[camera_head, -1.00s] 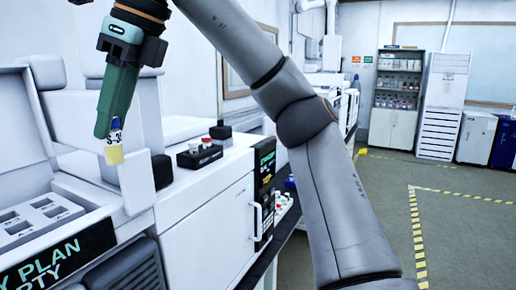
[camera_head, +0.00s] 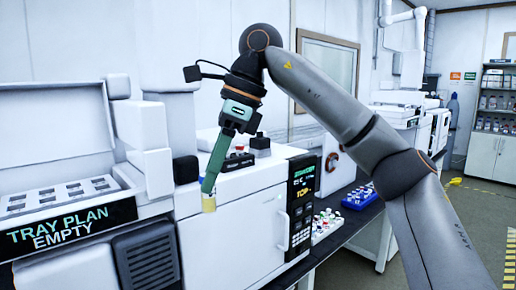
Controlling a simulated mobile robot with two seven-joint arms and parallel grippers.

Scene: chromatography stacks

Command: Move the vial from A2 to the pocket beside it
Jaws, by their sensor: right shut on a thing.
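My right gripper (camera_head: 209,188) comes down from the dark wrist with green fingers and is shut on a small vial (camera_head: 208,203) with yellowish contents. The vial hangs upright in front of the white instrument, to the right of the tray. The vial's cap and label are mostly hidden by the fingers at this size. A light tray (camera_head: 125,186) with several square pockets sits at the left, above a sign reading "TRAY PLAN EMPTY" (camera_head: 70,228). I cannot read any pocket label such as A2. My left gripper is not in view.
A white instrument (camera_head: 235,235) with a dark control panel (camera_head: 302,205) stands right of the tray. A dark rack (camera_head: 238,161) sits on top of it. A white rack of capped vials (camera_head: 326,226) and a blue rack (camera_head: 360,197) stand on the dark bench beyond.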

